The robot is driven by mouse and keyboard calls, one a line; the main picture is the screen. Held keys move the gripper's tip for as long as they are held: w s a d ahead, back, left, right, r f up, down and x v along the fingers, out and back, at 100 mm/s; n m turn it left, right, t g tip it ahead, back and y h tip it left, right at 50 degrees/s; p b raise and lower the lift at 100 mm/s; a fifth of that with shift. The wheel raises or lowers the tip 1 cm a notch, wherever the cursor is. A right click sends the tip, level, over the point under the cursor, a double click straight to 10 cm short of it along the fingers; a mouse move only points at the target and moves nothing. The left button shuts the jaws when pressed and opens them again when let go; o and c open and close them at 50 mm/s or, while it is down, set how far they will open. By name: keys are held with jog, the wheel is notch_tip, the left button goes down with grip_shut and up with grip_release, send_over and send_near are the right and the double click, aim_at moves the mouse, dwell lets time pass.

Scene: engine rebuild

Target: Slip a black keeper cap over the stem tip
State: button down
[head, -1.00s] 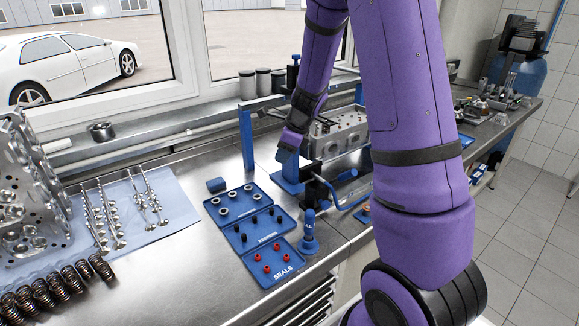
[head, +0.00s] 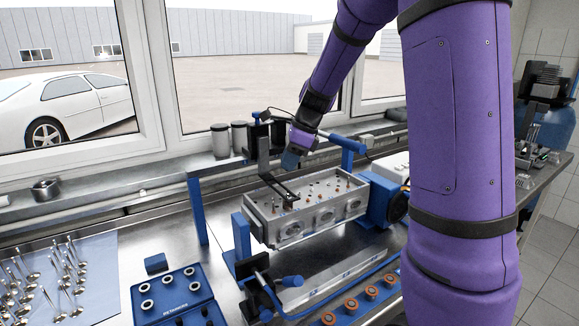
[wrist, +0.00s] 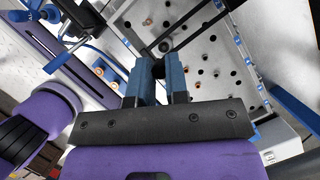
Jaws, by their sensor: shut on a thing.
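The cylinder head (head: 298,224) is a grey metal block clamped in a blue stand, with several holes and thin upright stems on its top. It also fills much of the wrist view (wrist: 204,60). My gripper (head: 289,161) is above the rear of the head, pointing down. In the wrist view its blue fingers (wrist: 158,70) are shut on a small dark thing, apparently a black keeper cap (wrist: 158,67), mostly hidden between the tips. It is apart from the head. I cannot tell which stem lies under it.
A black L-shaped compressor arm (head: 264,165) reaches over the head, just left of my gripper. A blue parts tray (head: 172,297) and valves on a blue cloth (head: 100,250) lie to the left. Orange-and-silver parts (head: 371,292) sit in a blue rack in front.

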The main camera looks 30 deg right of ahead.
aim_at(284, 196)
jog(key=shift+f, duration=2.85)
jog(key=shift+f, duration=0.8)
jog(key=c, duration=1)
grip_release()
jog(key=shift+c, duration=0.2)
jog(key=v, duration=1)
jog(key=shift+d+r, duration=0.2)
jog(key=shift+r, duration=0.15)
jog(key=shift+s, duration=0.1)
